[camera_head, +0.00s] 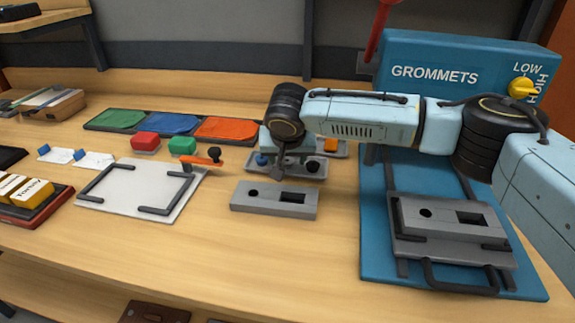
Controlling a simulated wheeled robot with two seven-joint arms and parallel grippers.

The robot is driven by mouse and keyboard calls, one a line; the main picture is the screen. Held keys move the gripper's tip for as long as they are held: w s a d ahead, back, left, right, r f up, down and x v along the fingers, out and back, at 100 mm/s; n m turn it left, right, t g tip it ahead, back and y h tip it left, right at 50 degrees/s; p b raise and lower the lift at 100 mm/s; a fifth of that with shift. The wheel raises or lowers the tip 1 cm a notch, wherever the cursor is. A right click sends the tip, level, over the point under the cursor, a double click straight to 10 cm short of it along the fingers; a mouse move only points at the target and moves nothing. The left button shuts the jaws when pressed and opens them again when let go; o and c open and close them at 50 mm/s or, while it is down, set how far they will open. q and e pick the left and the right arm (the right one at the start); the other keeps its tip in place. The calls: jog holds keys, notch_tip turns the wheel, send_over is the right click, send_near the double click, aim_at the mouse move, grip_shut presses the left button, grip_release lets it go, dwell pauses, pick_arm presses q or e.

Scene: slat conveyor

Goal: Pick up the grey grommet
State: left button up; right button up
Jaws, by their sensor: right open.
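A grey parts tray (322,173) lies behind a grey block with a round and a square hole (275,199). In it I see a blue piece (262,160), a dark round piece (312,166) that may be the grey grommet, and an orange piece (330,145). My right gripper (279,174) points down over the left part of the tray, just left of the dark piece. It is open, with nothing visible in it. It hides part of the tray, so I cannot tell whether another grommet lies behind it. My left gripper is out of view.
A blue press labelled GROMMETS (468,66) stands at the right; its blue base (376,240) carries a second grey block (452,218). A white board with dark corner brackets (133,190) and an orange-handled tool (200,161) lie left. The front wooden tabletop is clear.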

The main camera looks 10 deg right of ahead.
jog(key=c, duration=1)
jog(key=shift+o, duration=0.2)
jog(key=shift+r, duration=0.1)
